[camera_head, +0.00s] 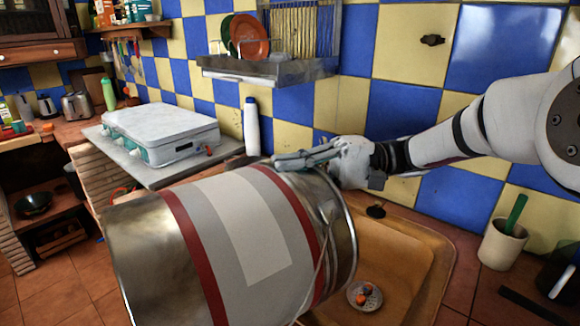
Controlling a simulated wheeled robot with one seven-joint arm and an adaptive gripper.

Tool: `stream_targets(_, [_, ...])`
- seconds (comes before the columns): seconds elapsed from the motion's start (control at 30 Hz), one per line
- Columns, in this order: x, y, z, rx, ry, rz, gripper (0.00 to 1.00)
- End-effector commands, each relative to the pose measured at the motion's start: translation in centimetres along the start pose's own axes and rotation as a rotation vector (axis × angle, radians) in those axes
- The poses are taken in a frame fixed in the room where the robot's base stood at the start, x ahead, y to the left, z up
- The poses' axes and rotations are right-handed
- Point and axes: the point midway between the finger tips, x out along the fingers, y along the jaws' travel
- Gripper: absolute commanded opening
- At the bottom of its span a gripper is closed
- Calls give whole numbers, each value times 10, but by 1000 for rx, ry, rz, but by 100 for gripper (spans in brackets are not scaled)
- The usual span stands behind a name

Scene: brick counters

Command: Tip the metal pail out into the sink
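The metal pail (150,247) is large and silver, with a white band edged in red stripes. It is tilted onto its side, in the air, with its rim end toward the right. My gripper (290,160) is at the pail's upper rim, its fingers lying along the top side near the rim. Whether the fingers are closed on the wall is hard to see. The sink (400,262) is a tan basin below and right of the pail, partly hidden by it. A small round drain-like disc (364,296) with orange and blue bits lies in the basin.
A white case-like stove (160,130) stands on the left counter beside a white bottle (251,127). A dish rack (268,70) hangs on the tiled wall. A cream cup (501,243) with a green-handled item stands right of the sink.

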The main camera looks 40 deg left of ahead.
Motion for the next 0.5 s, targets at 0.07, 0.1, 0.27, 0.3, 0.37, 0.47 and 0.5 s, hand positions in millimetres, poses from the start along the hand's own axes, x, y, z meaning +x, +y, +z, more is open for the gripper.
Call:
stream_targets(0.07, [0,-2,0,-1,-1,-4,0])
stream_targets(0.1, [0,-2,0,-1,-1,-4,0])
stream_targets(0.27, [0,-2,0,-2,-1,-4,0])
stream_targets(0.3, [0,-3,0,-2,-1,-4,0])
stream_targets(0.37, [1,-5,0,-2,-1,-4,0])
stream_targets(0.47, [1,-10,1,-3,0,-3,0])
stream_targets(0.5, [1,-13,1,-3,0,-3,0])
